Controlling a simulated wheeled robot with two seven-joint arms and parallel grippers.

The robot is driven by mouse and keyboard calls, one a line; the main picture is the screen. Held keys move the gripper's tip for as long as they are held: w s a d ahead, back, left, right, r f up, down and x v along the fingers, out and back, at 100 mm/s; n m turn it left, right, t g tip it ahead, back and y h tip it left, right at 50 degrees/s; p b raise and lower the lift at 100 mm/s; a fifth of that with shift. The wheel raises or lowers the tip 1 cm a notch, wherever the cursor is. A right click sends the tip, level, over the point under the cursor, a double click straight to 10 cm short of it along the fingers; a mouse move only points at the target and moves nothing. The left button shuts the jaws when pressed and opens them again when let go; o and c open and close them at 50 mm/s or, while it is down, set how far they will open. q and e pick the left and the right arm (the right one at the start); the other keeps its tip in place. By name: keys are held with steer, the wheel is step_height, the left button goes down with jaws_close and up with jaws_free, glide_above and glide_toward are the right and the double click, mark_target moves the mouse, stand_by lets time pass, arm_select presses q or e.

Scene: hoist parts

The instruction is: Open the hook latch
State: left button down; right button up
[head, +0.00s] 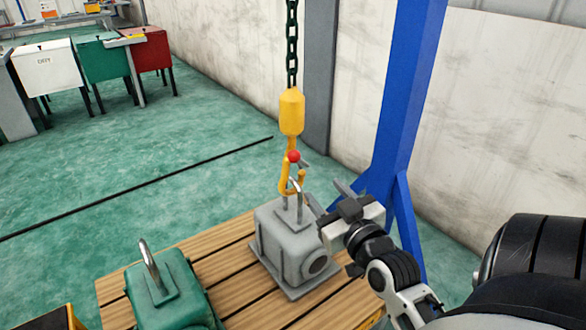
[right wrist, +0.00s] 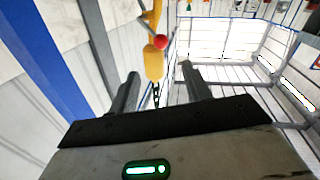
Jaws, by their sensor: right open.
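The yellow hook (head: 285,180) hangs below a yellow block (head: 292,112) on a dark chain (head: 292,45). A red ball (head: 294,156), with a small grey piece beside it, sits at the hook's latch. The hook's lower end overlaps the metal loop (head: 299,205) of a grey housing (head: 290,245); I cannot tell whether it passes through. My right gripper (head: 328,197) is open and empty, right of the hook and lower than the ball. In the right wrist view the red ball (right wrist: 160,42) and yellow block (right wrist: 154,62) appear between and beyond the open fingers (right wrist: 163,85). My left gripper is out of view.
The grey housing stands on a slatted wooden table (head: 225,248). A green housing (head: 172,293) with a metal loop stands at its left. A blue post (head: 408,90) rises behind my right gripper. White, green and red bins stand far left; the green floor between is mostly clear.

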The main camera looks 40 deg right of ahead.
mark_target(296, 160)
steer(key=x, duration=1.5)
steer(key=shift+w, duration=0.15)
jaws_close()
steer(key=shift+a, duration=0.1)
